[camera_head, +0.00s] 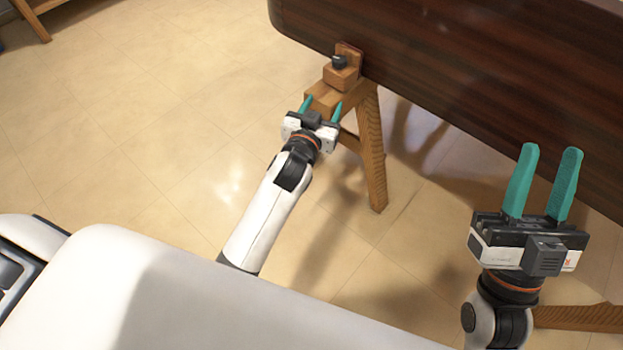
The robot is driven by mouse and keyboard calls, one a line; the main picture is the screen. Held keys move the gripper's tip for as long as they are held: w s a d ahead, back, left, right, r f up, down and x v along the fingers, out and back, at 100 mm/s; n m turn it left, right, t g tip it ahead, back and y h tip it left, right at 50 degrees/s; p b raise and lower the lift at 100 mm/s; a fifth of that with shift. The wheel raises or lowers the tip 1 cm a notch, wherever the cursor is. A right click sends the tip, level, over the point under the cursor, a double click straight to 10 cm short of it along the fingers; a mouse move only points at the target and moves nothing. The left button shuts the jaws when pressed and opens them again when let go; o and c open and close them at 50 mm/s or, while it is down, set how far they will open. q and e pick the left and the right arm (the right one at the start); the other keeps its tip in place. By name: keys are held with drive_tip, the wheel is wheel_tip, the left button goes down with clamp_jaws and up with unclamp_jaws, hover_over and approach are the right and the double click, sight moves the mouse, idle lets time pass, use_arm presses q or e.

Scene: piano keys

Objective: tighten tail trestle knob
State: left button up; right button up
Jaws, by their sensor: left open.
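A small black knob (339,62) sits on a wooden block (341,77) at the top of the wooden trestle (373,150), close against the dark wooden piano body (450,60). My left gripper (321,105) is open, with its two teal fingers apart. It is just below and in front of the knob in the picture, near the trestle's top beam, and its fingers are not around the knob. I cannot tell whether the fingers touch the beam. My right gripper (543,182) is open and empty, with its teal fingers upright at the right, in front of the piano body.
Another piece of wooden trestle (580,317) shows at the bottom right, beside my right arm. A wooden leg (35,18) stands at the far top left. The tiled floor (140,120) is clear on the left.

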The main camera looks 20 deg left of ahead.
use_arm(q)
drive_tip(key=s+f+m+g+p, duration=0.1)
drive_tip(key=s+f+g+p, duration=0.2)
drive_tip(key=f, duration=0.6)
drive_tip(key=s+f+g+h+p, duration=0.1)
drive_tip(key=s+f+g+p, duration=0.2)
drive_tip(key=f, duration=0.6)
drive_tip(key=shift+s+d+m+p, duration=0.4)
drive_tip(key=shift+s+p, duration=0.9)
